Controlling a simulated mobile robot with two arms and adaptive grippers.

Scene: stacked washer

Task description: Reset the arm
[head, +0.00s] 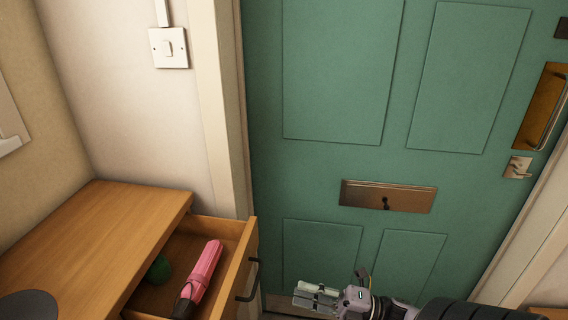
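My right gripper (313,297) is at the bottom of the head view, pointing left, with its dark arm coming in from the lower right. It is in front of the green door's lower part and to the right of the open drawer, apart from the drawer handle in the picture. Its pale finger pads lie close together, and whether they meet is too small to tell. I see nothing held in it. My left gripper is not in view.
A wooden cabinet (90,235) stands at the lower left with its drawer (243,262) pulled out. A pink object (203,270) and a green ball (159,269) lie inside. A green door (330,70) with a brass handle (543,108) fills the right.

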